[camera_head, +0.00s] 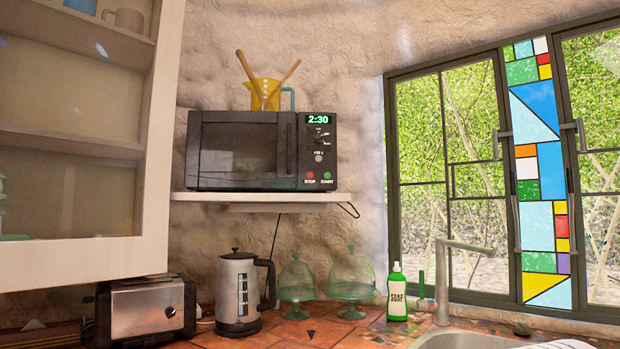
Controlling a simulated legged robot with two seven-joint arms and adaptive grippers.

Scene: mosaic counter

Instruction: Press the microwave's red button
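The dark microwave (243,150) stands on a white wall shelf, above the counter. Its door is shut, with a vertical handle at the door's right edge. The control panel at its right shows a green 2:30 display. The red button (310,175), labelled STOP, is low on the panel, left of a green START button (326,175). Nothing covers either button. Neither of my grippers is in this view.
A white shelf (262,197) carries the microwave, and a yellow jug (262,95) with wooden utensils is on top. Below stand a toaster (146,309), a kettle (240,290), green glass domes (351,275) and a soap bottle (397,292). A cabinet (150,130) is at left. Space before the panel is clear.

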